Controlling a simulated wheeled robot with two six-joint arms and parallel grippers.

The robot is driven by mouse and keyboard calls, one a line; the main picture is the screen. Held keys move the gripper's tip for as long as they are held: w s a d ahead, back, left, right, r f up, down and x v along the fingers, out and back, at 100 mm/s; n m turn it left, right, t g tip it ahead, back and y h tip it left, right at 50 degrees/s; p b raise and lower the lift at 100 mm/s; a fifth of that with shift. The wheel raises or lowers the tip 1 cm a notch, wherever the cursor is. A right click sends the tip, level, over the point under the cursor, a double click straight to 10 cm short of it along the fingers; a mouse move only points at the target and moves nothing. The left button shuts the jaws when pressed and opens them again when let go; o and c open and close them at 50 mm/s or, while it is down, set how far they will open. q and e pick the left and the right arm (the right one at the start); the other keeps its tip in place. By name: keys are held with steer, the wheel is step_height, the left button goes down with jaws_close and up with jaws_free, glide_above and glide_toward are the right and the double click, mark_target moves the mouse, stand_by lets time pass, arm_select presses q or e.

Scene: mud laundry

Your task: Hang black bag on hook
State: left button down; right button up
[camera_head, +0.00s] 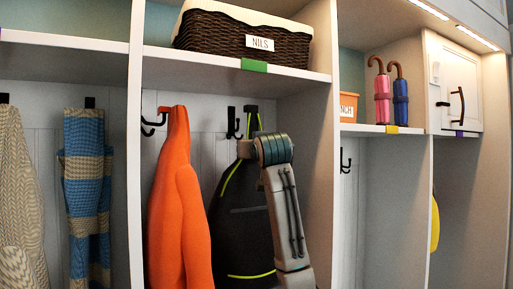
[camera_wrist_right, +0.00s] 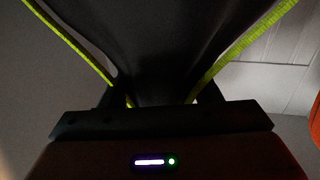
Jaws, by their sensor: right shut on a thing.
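The black bag (camera_head: 240,215) with yellow-green trim hangs upright in the middle cubby, right of the orange coat. My right arm comes up in front of it, and my right gripper (camera_wrist_right: 162,103) is shut on the bag's upper part. The bag's dark fabric and trim (camera_wrist_right: 235,52) fill much of the right wrist view. A black hook (camera_head: 233,124) is on the back wall just left of the bag's top. My wrist and the bag hide the grip in the head view, and I cannot tell whether the bag touches a hook. My left gripper is not in view.
An orange coat (camera_head: 180,205) hangs close on the left, beside another black hook (camera_head: 149,124). A white divider (camera_head: 320,190) stands close right of my arm. The shelf above holds a wicker basket (camera_head: 215,36). The cubby right of the divider has an empty hook (camera_head: 346,161).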

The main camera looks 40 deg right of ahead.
steer(key=w+a+p+x, duration=0.1)
steer(key=p+x, duration=0.3)
steer(key=x, duration=0.5)
steer(key=shift+w+a+p, duration=0.3)
steer(key=shift+p, duration=0.05)
steer(key=shift+s+r, duration=0.15)
stand_by(1.5)
steer(key=shift+f, duration=0.7)
stand_by(1.1)
